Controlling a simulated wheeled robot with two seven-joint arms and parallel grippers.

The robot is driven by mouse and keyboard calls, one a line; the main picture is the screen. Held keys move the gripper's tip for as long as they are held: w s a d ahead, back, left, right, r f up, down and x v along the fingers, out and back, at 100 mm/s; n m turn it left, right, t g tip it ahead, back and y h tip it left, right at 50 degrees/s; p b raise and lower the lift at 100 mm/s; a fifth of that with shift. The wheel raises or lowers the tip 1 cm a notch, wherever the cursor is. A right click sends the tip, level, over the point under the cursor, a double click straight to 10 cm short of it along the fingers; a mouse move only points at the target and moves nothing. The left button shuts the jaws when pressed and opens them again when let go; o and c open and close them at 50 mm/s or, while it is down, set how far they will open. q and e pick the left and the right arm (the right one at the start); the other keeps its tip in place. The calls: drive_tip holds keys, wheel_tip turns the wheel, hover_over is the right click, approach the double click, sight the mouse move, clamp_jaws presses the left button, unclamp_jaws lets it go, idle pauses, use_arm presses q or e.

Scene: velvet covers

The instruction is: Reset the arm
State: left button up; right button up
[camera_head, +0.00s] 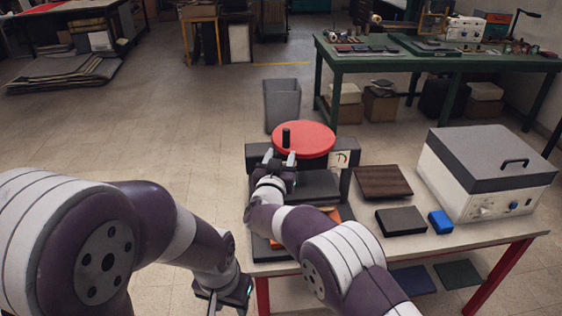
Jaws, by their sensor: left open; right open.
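My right arm reaches forward over the table, and its gripper (279,158) is open near a black upright handle (287,137). The handle stands on a round red plate (312,138) on top of a dark press-like machine (340,182). The fingertips are just in front of the handle; I cannot tell whether they touch it. An orange piece (331,213) lies low on the machine, partly hidden by my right arm. My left gripper (222,303) is low, left of the table's front corner, pointing down. It is open and empty, partly cut off by the picture's bottom edge.
On the table (504,238) are a brown block (383,182), a dark pad (401,221), a blue block (440,222) and a white box with a grey lid (484,170). A grey bin (282,104) stands behind. A green workbench (440,64) is further back. Floor is free at left.

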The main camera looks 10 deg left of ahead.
drive_tip(key=shift+s+a, duration=0.1)
drive_tip(key=s+a+f+n+g+y, duration=0.2)
drive_tip(key=s+f+n+g+y, duration=0.3)
drive_tip(key=f, duration=0.6)
drive_tip(key=s+d+f+m+g+h, duration=0.2)
drive_tip(key=s+d+f+g+h, duration=0.15)
drive_tip(key=s+d+g, duration=0.55)
drive_tip(key=s+d+r+m+g+h, duration=0.1)
drive_tip(key=s+d+r, duration=0.1)
drive_tip(key=s+d, duration=0.8)
drive_tip(key=s+d+r+m+g+h, duration=0.1)
drive_tip(key=s+d+r+m, duration=0.1)
drive_tip(key=s+d, duration=0.8)
drive_tip(key=d, duration=0.8)
drive_tip(key=shift+s+r+g, duration=0.25)
drive_tip(key=shift+s+g, duration=0.05)
drive_tip(key=shift+s, duration=0.05)
drive_tip(key=shift+a+h, duration=0.1)
drive_tip(key=shift+h, duration=0.15)
idle(2.5)
